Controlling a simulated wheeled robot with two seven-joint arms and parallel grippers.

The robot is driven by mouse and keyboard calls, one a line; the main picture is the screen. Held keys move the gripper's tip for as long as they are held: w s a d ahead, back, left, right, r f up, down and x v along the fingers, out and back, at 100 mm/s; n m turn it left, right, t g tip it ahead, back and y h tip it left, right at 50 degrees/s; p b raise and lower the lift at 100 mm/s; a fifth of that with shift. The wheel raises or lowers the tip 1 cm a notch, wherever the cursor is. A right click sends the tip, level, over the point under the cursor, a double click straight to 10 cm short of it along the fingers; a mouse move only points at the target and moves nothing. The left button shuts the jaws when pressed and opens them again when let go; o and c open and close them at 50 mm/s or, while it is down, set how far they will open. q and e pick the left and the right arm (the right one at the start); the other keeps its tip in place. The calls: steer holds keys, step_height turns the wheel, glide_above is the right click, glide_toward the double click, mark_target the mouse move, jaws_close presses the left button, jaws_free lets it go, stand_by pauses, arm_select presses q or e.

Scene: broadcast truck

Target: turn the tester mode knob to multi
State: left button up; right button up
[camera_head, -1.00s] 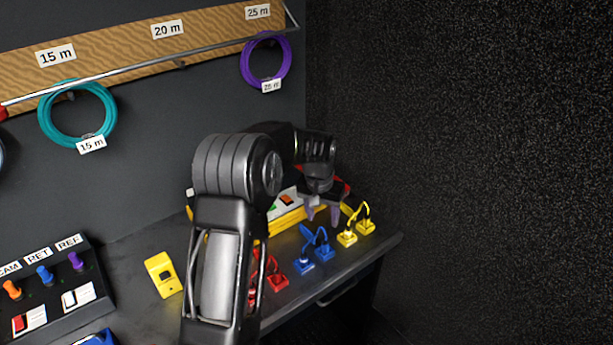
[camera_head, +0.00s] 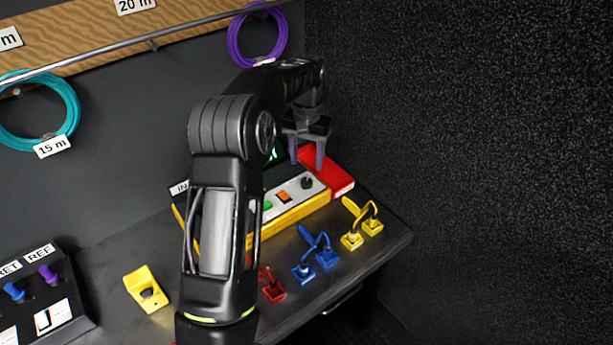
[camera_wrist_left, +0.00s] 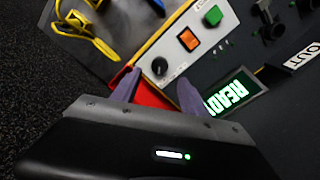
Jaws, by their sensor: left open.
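The tester (camera_head: 283,215) is a yellow-edged box with a grey sloped panel, on the bench near its back right. Its black round mode knob (camera_head: 307,183) sits at the right end of the panel, beside an orange switch (camera_head: 284,196) and a green button. The knob also shows in the left wrist view (camera_wrist_left: 159,66). Its pointer setting is too small to read. My left gripper (camera_head: 306,160) is open and empty, above and behind the knob, apart from it. In the left wrist view its purple fingers (camera_wrist_left: 158,92) show below the knob. My right gripper is not in view.
A lit green READY display (camera_wrist_left: 236,92) is behind the panel. Yellow (camera_head: 362,228), blue (camera_head: 316,254) and red (camera_head: 271,286) cable plugs stand in front of the tester. A yellow block (camera_head: 147,289) lies left. A dark wall closes the right side.

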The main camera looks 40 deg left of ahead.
mark_target(307, 181)
arm_select(q)
step_height(307, 181, down, 7)
steer(key=shift+f+p, duration=0.15)
steer(key=shift+p, duration=0.6)
steer(key=shift+c, duration=0.5)
jaws_close()
